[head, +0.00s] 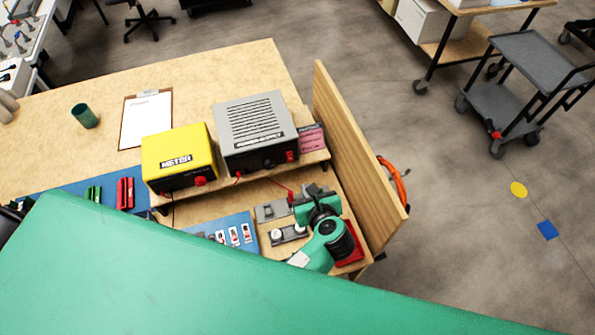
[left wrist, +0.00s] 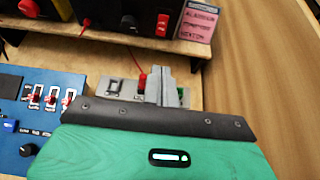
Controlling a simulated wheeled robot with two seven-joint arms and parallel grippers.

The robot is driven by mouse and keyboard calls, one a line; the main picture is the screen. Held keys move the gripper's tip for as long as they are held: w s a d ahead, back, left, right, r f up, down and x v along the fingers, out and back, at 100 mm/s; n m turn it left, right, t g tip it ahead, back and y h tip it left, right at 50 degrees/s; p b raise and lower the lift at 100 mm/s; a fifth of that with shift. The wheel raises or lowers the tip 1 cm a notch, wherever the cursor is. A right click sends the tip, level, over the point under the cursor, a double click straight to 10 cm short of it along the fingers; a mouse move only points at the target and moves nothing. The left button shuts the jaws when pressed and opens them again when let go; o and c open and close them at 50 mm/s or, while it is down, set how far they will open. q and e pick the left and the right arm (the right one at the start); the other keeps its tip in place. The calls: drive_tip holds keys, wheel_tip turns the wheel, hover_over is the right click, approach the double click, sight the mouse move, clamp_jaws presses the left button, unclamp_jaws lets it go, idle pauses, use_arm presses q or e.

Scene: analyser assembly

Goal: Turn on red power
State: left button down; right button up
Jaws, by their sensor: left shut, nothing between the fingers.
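A grey power box (head: 255,128) stands on the raised shelf with a red switch (head: 291,156) at the right of its front. The red switch also shows at the top of the left wrist view (left wrist: 162,25). Below the shelf, a grey panel (left wrist: 115,90) has a small red part (left wrist: 143,80) and a green part (left wrist: 184,95). My left gripper (left wrist: 161,87) is shut and empty in front of this panel, with its fingers between the red and green parts. I cannot tell whether it touches either. My right gripper is not in view.
A yellow meter (head: 178,158) stands left of the power box. A pink label card (head: 311,138) is at its right. A wooden side panel (head: 350,150) closes off the bench's right. A blue board (left wrist: 40,115) lies left of the gripper. Red wires hang from the shelf.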

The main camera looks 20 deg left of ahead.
use_arm(q)
drive_tip(key=b, duration=0.3)
approach(290, 161)
wheel_tip(290, 161, down, 3)
drive_tip(key=w+a, duration=0.1)
drive_tip(key=w, duration=0.1)
drive_tip(key=shift+w+a, duration=0.5)
drive_tip(key=shift+w, duration=0.25)
drive_tip(key=shift+w+a, duration=0.55)
drive_tip(key=shift+w, duration=0.2)
drive_tip(key=shift+f, duration=0.1)
